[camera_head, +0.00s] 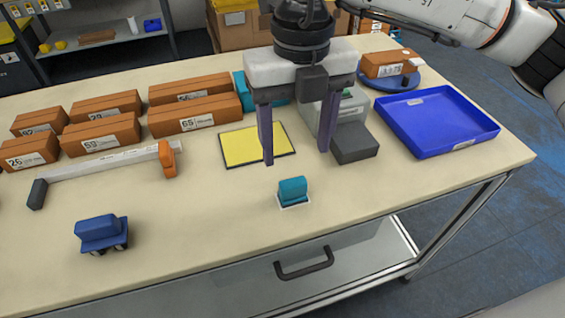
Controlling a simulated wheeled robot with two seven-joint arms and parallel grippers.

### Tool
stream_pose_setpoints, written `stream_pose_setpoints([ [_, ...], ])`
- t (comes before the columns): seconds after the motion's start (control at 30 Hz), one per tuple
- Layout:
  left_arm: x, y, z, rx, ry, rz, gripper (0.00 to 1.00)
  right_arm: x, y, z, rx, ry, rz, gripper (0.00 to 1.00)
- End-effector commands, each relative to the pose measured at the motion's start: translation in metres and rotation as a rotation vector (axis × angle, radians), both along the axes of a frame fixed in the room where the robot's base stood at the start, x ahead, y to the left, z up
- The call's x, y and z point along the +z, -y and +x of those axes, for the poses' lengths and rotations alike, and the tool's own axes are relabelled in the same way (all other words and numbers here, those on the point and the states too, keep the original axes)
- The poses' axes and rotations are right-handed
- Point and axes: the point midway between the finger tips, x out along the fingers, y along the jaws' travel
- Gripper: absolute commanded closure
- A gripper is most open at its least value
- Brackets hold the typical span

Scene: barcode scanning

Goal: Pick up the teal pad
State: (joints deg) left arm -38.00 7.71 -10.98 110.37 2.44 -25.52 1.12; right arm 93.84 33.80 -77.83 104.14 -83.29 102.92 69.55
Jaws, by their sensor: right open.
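A small teal block-like pad (293,189) with a pale base sits on the table near its front edge, right of the middle. My right gripper (296,157) points down above and behind it in the picture, with its two fingers spread and nothing between them. The gripper looks apart from the pad. Another teal item (242,92) stands farther back, mostly hidden behind my right gripper. My left gripper is not in view.
A yellow mat (250,145) lies behind the fingers. A grey device (354,146) stands close right of them, with a blue tray (435,120) beyond. Brown boxes (195,114) line the left back. A blue wheeled item (101,233) is at front left. Table between is clear.

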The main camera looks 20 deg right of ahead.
Motion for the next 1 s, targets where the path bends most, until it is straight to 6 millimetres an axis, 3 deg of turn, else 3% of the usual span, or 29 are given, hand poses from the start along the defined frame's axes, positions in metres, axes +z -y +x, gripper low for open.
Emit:
stream_pose_setpoints([
  [0.37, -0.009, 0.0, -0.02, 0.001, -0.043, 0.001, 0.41, -0.047, 0.001, 0.0, 0.0, -0.002, -0.004, 0.39],
  [0.53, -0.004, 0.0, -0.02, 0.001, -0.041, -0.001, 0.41, -0.061, 0.0, 0.0, 0.0, -0.004, -0.004, 0.39],
  [0.73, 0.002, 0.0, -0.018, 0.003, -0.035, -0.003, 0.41, -0.092, -0.002, 0.001, 0.0, -0.004, -0.002, 0.39],
  [1.0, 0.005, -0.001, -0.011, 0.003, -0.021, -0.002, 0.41, -0.102, -0.002, 0.002, 0.0, -0.001, -0.001, 0.39],
])
